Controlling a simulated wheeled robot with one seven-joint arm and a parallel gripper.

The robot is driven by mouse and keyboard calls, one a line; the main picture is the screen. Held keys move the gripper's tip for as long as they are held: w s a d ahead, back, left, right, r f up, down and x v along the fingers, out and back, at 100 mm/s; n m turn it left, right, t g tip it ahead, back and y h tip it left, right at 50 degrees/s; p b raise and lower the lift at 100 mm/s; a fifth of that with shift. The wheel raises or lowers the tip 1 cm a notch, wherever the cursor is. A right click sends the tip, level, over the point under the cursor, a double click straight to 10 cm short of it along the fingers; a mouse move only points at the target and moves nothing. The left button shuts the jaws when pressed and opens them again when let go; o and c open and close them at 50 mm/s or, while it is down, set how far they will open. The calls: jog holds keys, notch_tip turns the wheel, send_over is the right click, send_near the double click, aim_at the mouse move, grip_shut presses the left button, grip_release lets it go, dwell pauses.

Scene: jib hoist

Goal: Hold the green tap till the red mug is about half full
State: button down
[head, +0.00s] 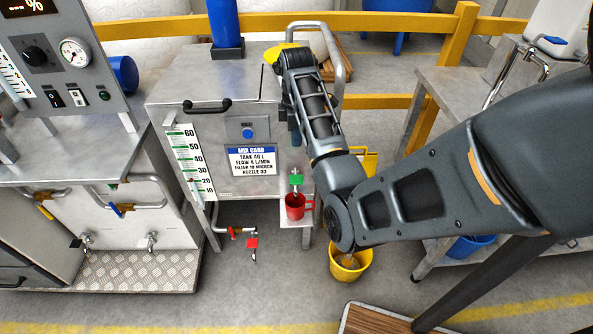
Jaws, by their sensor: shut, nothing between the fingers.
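The green tap (296,179) is on the lower right front of the grey mix tank (215,125). The red mug (294,211) stands upright below it on a small pale shelf (298,236), handle to the right. A small dark opening shows at the mug's top, but its fill level cannot be made out. I cannot tell whether anything runs from the tap. My arm reaches across from the right and bends up in front of the tank. Its far end is by the tank's top right, above the tap. My gripper's fingers are hidden behind the arm.
A red-handled tap (251,243) sits low, left of the shelf. A yellow bucket (348,266) stands on the floor to the right. A steel table (450,95) is at right, a bench (60,170) at left. Yellow rails (375,24) run behind. Floor in front of the tank is mostly clear.

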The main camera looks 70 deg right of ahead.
aim_at(297, 183)
notch_tip(297, 183, down, 14)
jog(key=shift+f, duration=0.1)
dwell(0.5)
jog(key=shift+s+a+f+t+h+p, duration=0.3)
jog(key=shift+a+f+h+p, duration=0.1)
jog(key=shift+a+h+p, duration=0.25)
jog(key=shift+s+a+f+t+h, duration=0.1)
jog(key=shift+a+f+t+h, duration=0.15)
jog(key=shift+f+h, duration=0.3)
jog(key=shift+a+f+t+h, duration=0.15)
jog(key=shift+f+t+h, duration=0.1)
jog(key=shift+f+h, duration=0.25)
jog(key=shift+r, duration=0.3)
dwell(3.7)
jog(key=shift+r+p, duration=0.65)
jog(key=shift+r, duration=0.1)
